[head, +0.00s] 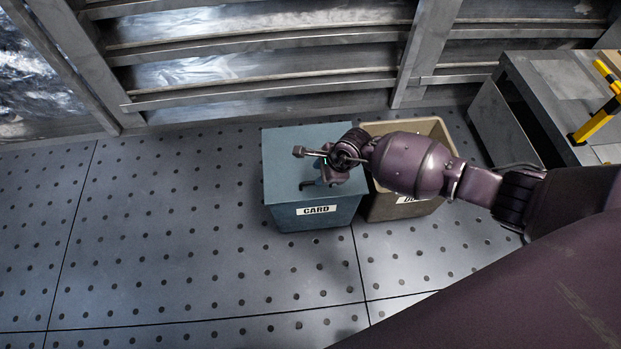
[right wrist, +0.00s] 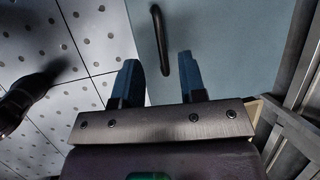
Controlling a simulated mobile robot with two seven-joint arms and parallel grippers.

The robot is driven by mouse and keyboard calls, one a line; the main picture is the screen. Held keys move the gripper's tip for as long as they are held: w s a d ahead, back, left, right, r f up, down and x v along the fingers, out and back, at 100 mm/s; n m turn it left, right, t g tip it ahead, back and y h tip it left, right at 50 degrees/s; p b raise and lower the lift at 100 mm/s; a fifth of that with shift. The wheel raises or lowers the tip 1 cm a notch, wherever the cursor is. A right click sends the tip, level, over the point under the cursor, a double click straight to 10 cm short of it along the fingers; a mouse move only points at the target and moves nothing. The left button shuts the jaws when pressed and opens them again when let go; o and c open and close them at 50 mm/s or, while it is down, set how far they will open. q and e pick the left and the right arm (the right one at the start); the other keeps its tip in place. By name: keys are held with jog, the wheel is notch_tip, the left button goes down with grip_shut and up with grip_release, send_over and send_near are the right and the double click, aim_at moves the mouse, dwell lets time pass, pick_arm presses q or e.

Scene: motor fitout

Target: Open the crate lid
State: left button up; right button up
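The crate (head: 312,215) is a blue-grey box marked CARD, standing on the floor. Its flat lid (head: 285,160) is closed, and in the right wrist view the lid (right wrist: 225,40) fills the upper right. A dark bar handle (right wrist: 160,40) stands on the lid. My right gripper (head: 318,166) is over the lid and hides part of it. In the right wrist view its two blue fingers (right wrist: 160,78) are apart with nothing held between them. The handle lies ahead of the gap between the fingers; I cannot tell the height left above it.
A tan open-topped bin (head: 435,128) stands close against the crate's right side, partly under my right arm. A grey bench (head: 555,75) with a yellow and black item (head: 598,118) is at the right. A slatted metal wall (head: 260,45) runs behind. The floor left of the crate is clear.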

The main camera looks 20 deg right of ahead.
aim_at(311, 182)
jog(key=x, duration=0.1)
jog(key=b+x, duration=0.1)
jog(key=x, duration=0.2)
jog(key=shift+s+f+b, duration=0.15)
jog(key=shift+f+b, duration=0.15)
jog(key=shift+f, duration=0.2)
jog(key=shift+w+a+f+b, duration=0.3)
jog(key=shift+w+a+f, duration=0.1)
jog(key=shift+f, duration=0.1)
jog(key=shift+c, duration=0.5)
jog(key=shift+d, duration=0.1)
grip_shut()
jog(key=shift+r, duration=0.1)
